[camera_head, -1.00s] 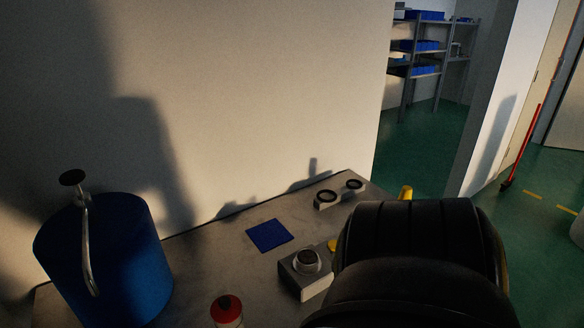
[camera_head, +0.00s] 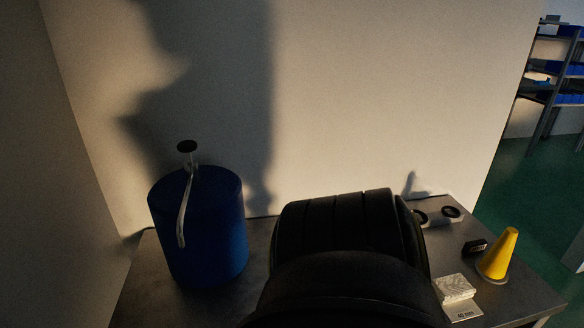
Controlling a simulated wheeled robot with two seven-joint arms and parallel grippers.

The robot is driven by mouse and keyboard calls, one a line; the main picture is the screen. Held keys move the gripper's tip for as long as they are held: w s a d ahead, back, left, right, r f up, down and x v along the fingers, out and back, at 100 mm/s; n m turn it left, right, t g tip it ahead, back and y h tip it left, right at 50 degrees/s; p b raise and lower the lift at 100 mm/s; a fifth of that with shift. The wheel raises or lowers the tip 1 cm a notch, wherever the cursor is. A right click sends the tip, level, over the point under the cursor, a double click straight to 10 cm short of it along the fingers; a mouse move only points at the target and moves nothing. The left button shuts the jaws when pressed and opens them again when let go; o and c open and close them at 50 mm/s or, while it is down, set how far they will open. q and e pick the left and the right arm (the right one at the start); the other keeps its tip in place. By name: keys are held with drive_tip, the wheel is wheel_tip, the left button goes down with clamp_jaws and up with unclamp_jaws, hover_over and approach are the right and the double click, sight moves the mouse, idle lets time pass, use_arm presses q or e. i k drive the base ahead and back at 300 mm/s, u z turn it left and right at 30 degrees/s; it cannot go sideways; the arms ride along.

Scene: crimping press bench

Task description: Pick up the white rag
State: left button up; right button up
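A small white block-like thing (camera_head: 454,288) with a patterned top lies at the right front of the bench; it could be the folded white rag, but I cannot tell for sure. It rests behind a light plate marked "40 mm" (camera_head: 463,312). A large black rounded part of my own arm fills the lower middle and stands just left of the white thing, hiding the middle of the bench. Neither of my grippers shows, so their state and what they hold are hidden.
A blue cylinder (camera_head: 213,240) with a metal lever stands on the left of the bench (camera_head: 145,285). At the right are a yellow cone (camera_head: 497,254), a small black item (camera_head: 475,247) and ring-topped parts (camera_head: 437,215). A wall closes off the back; shelves (camera_head: 556,80) stand far right.

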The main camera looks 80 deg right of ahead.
sight(451, 290)
drive_tip(key=k, duration=1.15)
drive_tip(key=z, duration=2.35)
drive_tip(key=i, duration=0.5)
drive_tip(key=z, duration=0.05)
